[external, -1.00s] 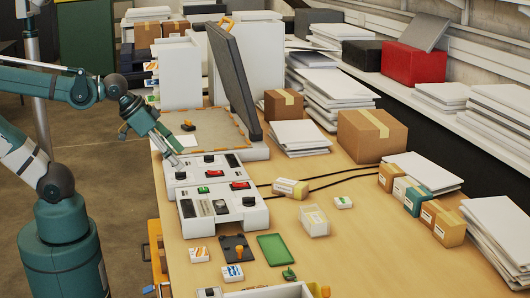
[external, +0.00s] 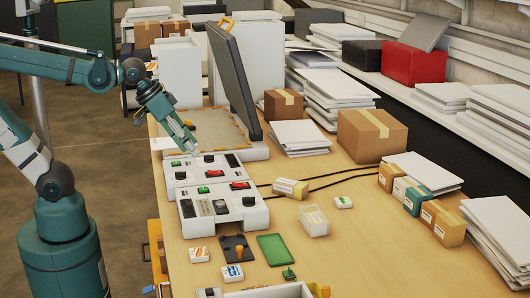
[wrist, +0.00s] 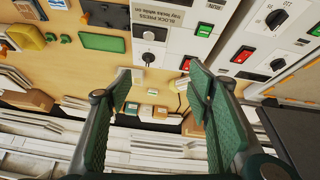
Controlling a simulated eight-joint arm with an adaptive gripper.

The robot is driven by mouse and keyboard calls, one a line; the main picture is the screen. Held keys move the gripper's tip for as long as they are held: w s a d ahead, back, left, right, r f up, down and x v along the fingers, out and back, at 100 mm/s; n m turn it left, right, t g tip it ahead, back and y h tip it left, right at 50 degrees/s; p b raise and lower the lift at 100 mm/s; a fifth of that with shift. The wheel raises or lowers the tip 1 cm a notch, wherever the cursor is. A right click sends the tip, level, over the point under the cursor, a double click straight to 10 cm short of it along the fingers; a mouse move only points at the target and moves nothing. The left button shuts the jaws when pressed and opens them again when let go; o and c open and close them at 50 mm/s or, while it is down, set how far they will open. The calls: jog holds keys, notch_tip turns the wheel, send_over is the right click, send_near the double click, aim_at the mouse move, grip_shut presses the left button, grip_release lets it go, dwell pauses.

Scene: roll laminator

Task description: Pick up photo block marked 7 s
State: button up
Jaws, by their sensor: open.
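Small white photo blocks lie on the bench in the external view. One with an orange mark (external: 199,255) and one with a blue mark (external: 232,273) are at the front, and one with a green mark (external: 343,202) is at the right. Their numbers are too small to read, so I cannot tell which is marked 7 s. My gripper (external: 191,150) is above the back control panel, well away from these blocks. In the wrist view my gripper (wrist: 158,74) has its fingers wide apart with nothing between them.
Two control panels stand on the bench, the front one (external: 222,208) and one behind it. A raised dark lid (external: 232,82) stands behind my gripper. Bench between panels and boxes is partly clear.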

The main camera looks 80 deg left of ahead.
jog(key=w+r+n+g+p, duration=0.2)
jog(key=w+r+n, duration=0.25)
jog(key=w, duration=0.95)
jog(key=n+g+h+p, duration=0.1)
jog(key=n+g+p, duration=0.3)
jog(key=n, duration=0.7)
send_over(342, 199)
notch_tip(342, 199, down, 22)
jog(key=shift+a+f+g+h, duration=0.25)
jog(key=shift+f+g+h, duration=0.05)
jog(key=shift+f, duration=0.1)
jog(key=shift+d+f, duration=0.2)
jog(key=shift+f, duration=1.05)
jog(key=shift+f, duration=0.1)
